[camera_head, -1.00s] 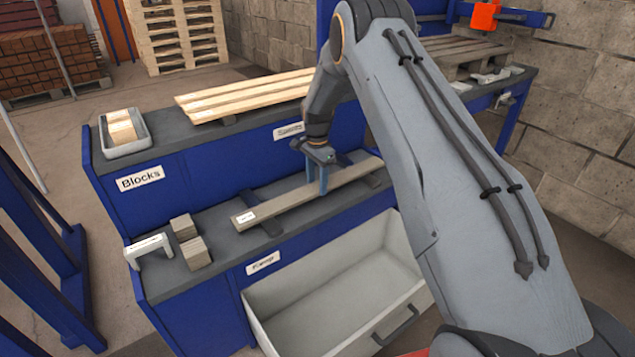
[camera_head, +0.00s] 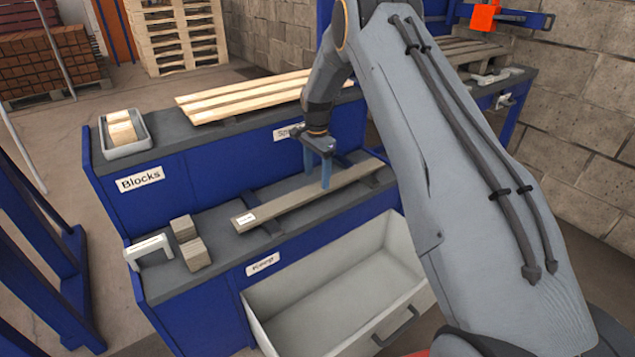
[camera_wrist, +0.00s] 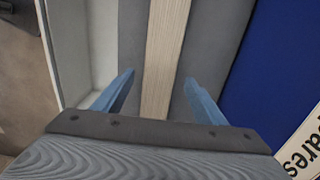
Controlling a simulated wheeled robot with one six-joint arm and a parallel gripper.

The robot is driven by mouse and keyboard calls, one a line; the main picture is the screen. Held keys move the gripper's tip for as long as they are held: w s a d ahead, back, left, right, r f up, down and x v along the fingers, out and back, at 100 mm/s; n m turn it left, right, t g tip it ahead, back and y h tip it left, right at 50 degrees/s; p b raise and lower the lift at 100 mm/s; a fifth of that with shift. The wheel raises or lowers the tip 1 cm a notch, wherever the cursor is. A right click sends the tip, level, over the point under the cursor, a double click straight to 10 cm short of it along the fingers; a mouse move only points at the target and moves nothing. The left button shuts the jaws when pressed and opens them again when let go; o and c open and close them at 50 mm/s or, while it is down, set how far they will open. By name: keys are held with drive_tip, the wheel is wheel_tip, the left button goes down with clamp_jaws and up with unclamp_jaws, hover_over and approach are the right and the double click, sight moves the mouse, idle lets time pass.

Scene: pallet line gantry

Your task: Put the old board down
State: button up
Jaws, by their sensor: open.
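The old board (camera_head: 300,200) is a grey-brown plank with a small white label at its left end. It lies along the lower shelf of the blue bench, on dark supports. My gripper (camera_head: 322,183) is just over the board's middle, pointing down. In the wrist view the board (camera_wrist: 163,60) runs between the two blue fingers of my gripper (camera_wrist: 160,90), with a gap on each side. The gripper is open and holds nothing. Whether the fingertips still reach below the board's top is hard to tell.
Pale new boards (camera_head: 245,97) lie on the upper shelf. A tray of blocks (camera_head: 122,132) stands at its left. An open pale bin (camera_head: 340,292) is below in front.

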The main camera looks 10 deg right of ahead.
sight(317, 188)
wheel_tip(317, 188, up, 8)
drive_tip(key=f, duration=0.1)
drive_tip(key=s+r+n, duration=0.4)
drive_tip(key=s+r, duration=0.4)
drive_tip(key=s, duration=0.2)
drive_tip(key=s+r+n, duration=0.1)
drive_tip(key=s+n, duration=0.4)
drive_tip(key=s, duration=1.2)
drive_tip(key=s+a+r+n, duration=0.1)
drive_tip(key=s+n, duration=0.3)
drive_tip(key=s, duration=1.3)
drive_tip(key=shift+a+r+n, duration=0.3)
drive_tip(key=shift+r+n, duration=0.1)
drive_tip(key=shift+r, duration=0.35)
drive_tip(key=shift+r, duration=0.1)
wheel_tip(317, 188, up, 6)
drive_tip(key=s+d+p, duration=0.1)
drive_tip(key=p, duration=1)
drive_tip(key=shift+d, duration=0.3)
